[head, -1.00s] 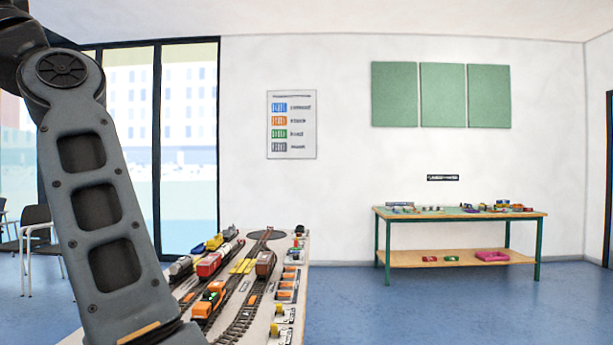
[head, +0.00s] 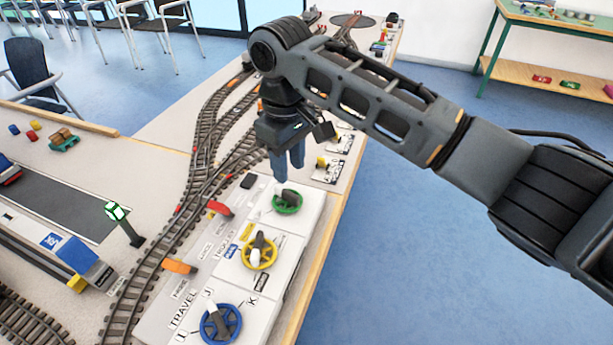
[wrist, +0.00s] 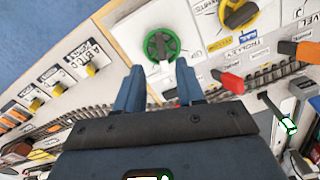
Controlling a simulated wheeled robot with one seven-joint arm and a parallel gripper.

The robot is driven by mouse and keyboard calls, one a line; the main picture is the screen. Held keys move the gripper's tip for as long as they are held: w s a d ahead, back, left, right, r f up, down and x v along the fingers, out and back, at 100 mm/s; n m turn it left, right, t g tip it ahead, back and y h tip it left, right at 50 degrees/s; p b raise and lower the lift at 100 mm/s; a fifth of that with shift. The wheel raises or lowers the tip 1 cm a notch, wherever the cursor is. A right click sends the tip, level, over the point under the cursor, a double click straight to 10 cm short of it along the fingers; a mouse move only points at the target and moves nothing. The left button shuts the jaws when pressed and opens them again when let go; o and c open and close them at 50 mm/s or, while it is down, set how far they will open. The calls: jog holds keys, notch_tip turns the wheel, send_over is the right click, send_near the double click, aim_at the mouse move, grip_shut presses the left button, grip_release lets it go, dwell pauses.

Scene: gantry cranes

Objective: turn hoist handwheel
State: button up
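Three handwheels stand in a row on white panels along the table's edge. The farthest is a green handwheel (head: 287,202) with a dark centre and a pale knob; it also shows in the wrist view (wrist: 161,46), just beyond my fingers. The yellow handwheel (head: 259,252) sits by a trolley label, and the blue handwheel (head: 220,325) by a travel label. I cannot read a hoist label. My gripper (head: 288,164) points down above and just behind the green wheel, apart from it. In the wrist view its two fingers (wrist: 158,90) are spread with nothing between them.
Model railway tracks (head: 165,240) run left of the panels. A red lever (head: 219,208) and an orange lever (head: 179,266) stand beside the wheels. Smaller yellow-knobbed switches (head: 322,162) lie behind the green wheel. Blue floor right of the table is clear.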

aim_at(289, 193)
notch_tip(289, 193, down, 7)
jog(key=shift+f, duration=0.15)
jog(key=shift+a, duration=0.1)
jog(key=shift+c, duration=0.4)
grip_shut()
